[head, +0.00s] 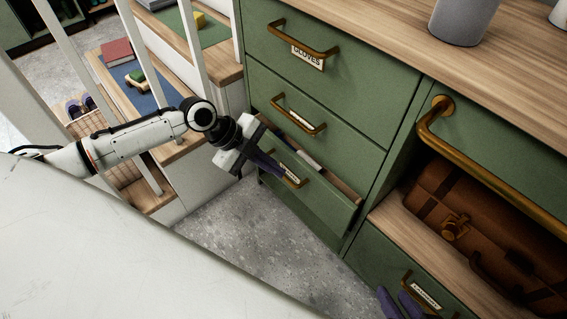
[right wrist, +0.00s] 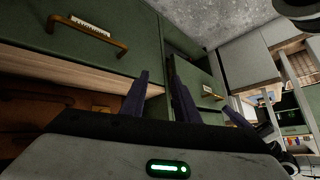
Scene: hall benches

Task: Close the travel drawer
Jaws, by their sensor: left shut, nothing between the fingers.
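The lowest drawer (head: 315,201) of the green left-hand cabinet stands partly open, with light items showing inside. Its label is too small to read; it is the only drawer I see open. It also shows in the right wrist view (right wrist: 190,84). My left gripper (head: 279,170) is shut and empty, close to this drawer's front and brass handle (head: 292,180). I cannot tell whether it touches. My right gripper (head: 402,304) is at the bottom right of the head view, its fingers apart and empty in the right wrist view (right wrist: 158,92).
Above are a middle drawer (head: 312,119) and a drawer labelled gloves (head: 330,72), both shut. A brown suitcase (head: 510,230) lies in an open bay, above another shut drawer (head: 375,258). White posts (head: 150,60) stand at left. Grey floor (head: 240,215) is clear before the cabinet.

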